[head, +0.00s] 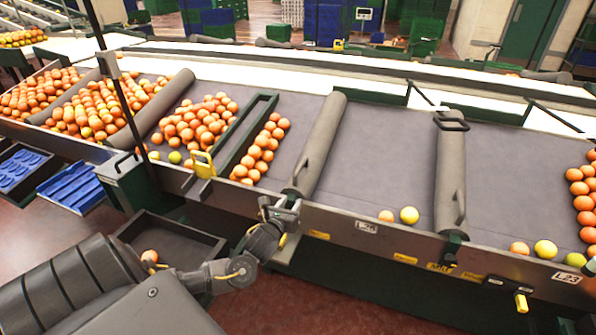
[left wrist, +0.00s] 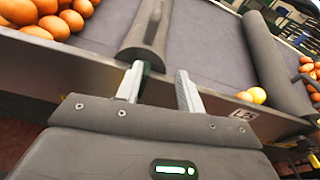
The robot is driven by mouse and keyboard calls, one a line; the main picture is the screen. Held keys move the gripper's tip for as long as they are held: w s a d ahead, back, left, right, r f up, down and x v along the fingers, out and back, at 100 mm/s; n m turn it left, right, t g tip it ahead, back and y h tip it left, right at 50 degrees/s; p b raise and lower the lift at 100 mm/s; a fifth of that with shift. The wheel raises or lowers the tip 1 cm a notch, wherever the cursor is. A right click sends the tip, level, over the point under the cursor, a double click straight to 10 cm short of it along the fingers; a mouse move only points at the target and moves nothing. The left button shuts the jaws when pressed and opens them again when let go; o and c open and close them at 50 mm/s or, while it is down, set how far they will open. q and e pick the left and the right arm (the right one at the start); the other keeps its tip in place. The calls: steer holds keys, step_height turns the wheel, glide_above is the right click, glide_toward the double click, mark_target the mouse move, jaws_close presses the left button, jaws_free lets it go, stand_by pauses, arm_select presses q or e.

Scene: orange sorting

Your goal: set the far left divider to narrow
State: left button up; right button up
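Long grey padded dividers cross the sloping grey belt. The leftmost one visible (head: 68,98) lies among oranges at the far left, and another grey divider (head: 152,108) lies right of it. A third grey divider (head: 320,145) crosses mid-belt, with a handle at its near end; this end also shows in the left wrist view (left wrist: 146,40). My left gripper (head: 285,207) is at the belt's front edge, just below that near end. In the left wrist view its fingers (left wrist: 158,90) are spread, with the divider's end just beyond them. My right gripper does not show.
A green frame (head: 233,135) with a yellow handle (head: 203,163) stands among oranges. A fourth grey divider (head: 450,170) is further right. A dark bin (head: 172,240) with an orange sits below the belt's front rail. Blue trays (head: 72,186) are at the left.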

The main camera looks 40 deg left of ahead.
mark_target(297, 172)
arm_select(q)
steer(key=a+r+m, duration=0.1)
steer(key=w+a+r+m+t, duration=0.1)
steer(key=a+r+m, duration=0.1)
steer(key=shift+w+r+y, duration=0.2)
steer(key=shift+w+y, duration=0.1)
steer(key=shift+y, duration=0.1)
steer(key=p+x, duration=0.1)
steer(key=x, duration=0.9)
steer(key=shift+w+a+r, duration=0.1)
steer(key=shift+w+r, duration=0.05)
steer(key=shift+w, duration=0.25)
jaws_close()
